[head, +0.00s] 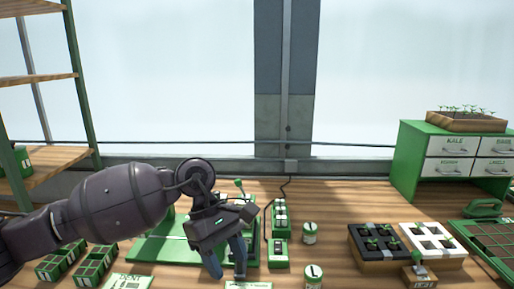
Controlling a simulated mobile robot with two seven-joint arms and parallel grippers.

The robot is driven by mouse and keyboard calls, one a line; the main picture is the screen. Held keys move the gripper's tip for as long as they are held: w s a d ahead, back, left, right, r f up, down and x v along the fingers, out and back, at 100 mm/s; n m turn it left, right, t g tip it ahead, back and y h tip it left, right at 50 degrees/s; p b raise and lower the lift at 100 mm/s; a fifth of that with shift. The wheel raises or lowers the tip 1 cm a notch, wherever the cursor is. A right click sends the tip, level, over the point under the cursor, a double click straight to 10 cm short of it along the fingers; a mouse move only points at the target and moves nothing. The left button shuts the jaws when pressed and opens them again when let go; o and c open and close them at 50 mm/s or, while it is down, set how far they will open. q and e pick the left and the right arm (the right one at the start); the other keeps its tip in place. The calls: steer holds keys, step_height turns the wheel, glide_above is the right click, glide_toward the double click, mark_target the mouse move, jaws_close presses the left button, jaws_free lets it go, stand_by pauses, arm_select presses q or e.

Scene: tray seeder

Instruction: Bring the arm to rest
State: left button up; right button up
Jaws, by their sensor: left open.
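My left arm comes in from the left, and its gripper (227,272) hangs over the middle of the wooden table, fingers pointing down. The fingers stand apart with nothing visible between them. Behind and below the gripper lies a green board or machine base (150,250), partly hidden by the arm. My right arm and gripper are not in the picture.
Green trays (95,264) stand at the front left. Green-and-white devices (279,252) and small labelled jars (309,233) stand right of the gripper. Black (361,247) and white (457,251) seedling trays sit further right. A green drawer cabinet (408,160) stands at the back right.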

arm_select(q)
steer(key=s+d+f+n+g+h, duration=0.3)
steer(key=s+d+n+h, duration=0.3)
steer(key=h, duration=0.3)
steer(key=w+a+f+m+t+y, duration=0.1)
steer(key=a+f+m+t+y, duration=0.1)
steer(key=a+f+m+t, duration=0.85)
steer(key=w+a+f+m+t+y, duration=0.25)
steer(key=a+m+t, duration=0.25)
steer(key=m+t, duration=1.2)
steer(key=s+a+f+n+g+y, duration=0.4)
steer(key=s+a+f+n+g, duration=0.1)
steer(key=s+f, duration=0.3)
steer(key=s+a+f+n+g+y, duration=0.4)
steer(key=s+a+f+n, duration=0.2)
steer(key=s+f, duration=0.3)
steer(key=shift+a+g+y, duration=0.35)
steer(key=shift+a, duration=0.3)
